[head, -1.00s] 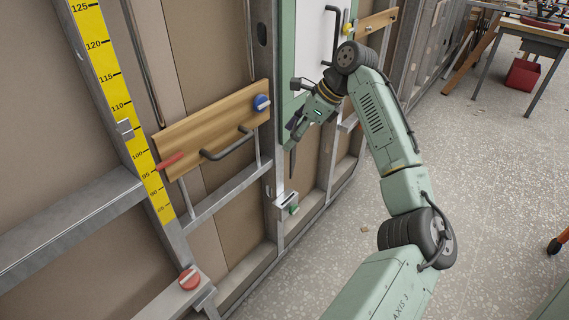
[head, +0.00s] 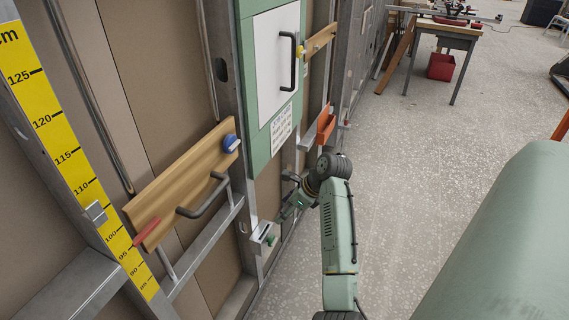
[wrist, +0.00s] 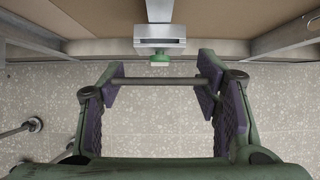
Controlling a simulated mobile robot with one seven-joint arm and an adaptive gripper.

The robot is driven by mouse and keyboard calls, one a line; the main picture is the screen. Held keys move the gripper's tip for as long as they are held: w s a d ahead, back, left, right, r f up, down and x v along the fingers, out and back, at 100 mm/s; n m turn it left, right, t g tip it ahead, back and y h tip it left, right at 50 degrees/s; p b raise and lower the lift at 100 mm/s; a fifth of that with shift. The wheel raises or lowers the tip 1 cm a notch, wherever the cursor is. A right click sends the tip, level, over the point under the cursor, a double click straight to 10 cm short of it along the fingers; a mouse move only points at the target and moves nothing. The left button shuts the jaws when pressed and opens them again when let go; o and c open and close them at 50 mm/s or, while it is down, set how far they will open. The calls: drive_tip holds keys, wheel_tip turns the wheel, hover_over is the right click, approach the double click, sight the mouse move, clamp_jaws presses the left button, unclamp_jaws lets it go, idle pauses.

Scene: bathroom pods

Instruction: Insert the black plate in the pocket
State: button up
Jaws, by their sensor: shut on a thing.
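The black plate (wrist: 165,80) shows edge-on as a thin dark bar across my gripper (wrist: 160,76) in the wrist view. Both purple-padded fingers are shut on its ends. The pocket appears to be the grey metal bracket with a dark slot (wrist: 160,42), just beyond the plate, with a green knob (wrist: 160,59) below the slot. A gap shows between plate and bracket in this view. In the head view the bracket (head: 262,231) is on the wall stud, and my gripper (head: 283,213) is close to its right. The plate is not clearly visible there.
A wooden board (head: 185,183) with a black handle and blue knob is on the wall at left. A white panel (head: 275,65) in a green frame is above. A red-orange holder (head: 326,126) hangs behind.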

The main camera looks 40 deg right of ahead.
drive_tip(key=shift+w+r+p, duration=0.1)
drive_tip(key=shift+r+p, duration=0.1)
drive_tip(key=shift+p, duration=0.85)
drive_tip(key=w+a+f, duration=0.1)
drive_tip(key=w+a, duration=0.2)
drive_tip(key=w, duration=0.4)
drive_tip(key=shift+w+f, duration=0.15)
drive_tip(key=shift+f, duration=0.1)
wheel_tip(320, 180, down, 6)
idle(4.3)
drive_tip(key=o, duration=1.4)
drive_tip(key=shift+f, duration=0.15)
drive_tip(key=shift+c, duration=0.2)
drive_tip(key=shift+f, duration=0.1)
drive_tip(key=v, duration=1.2)
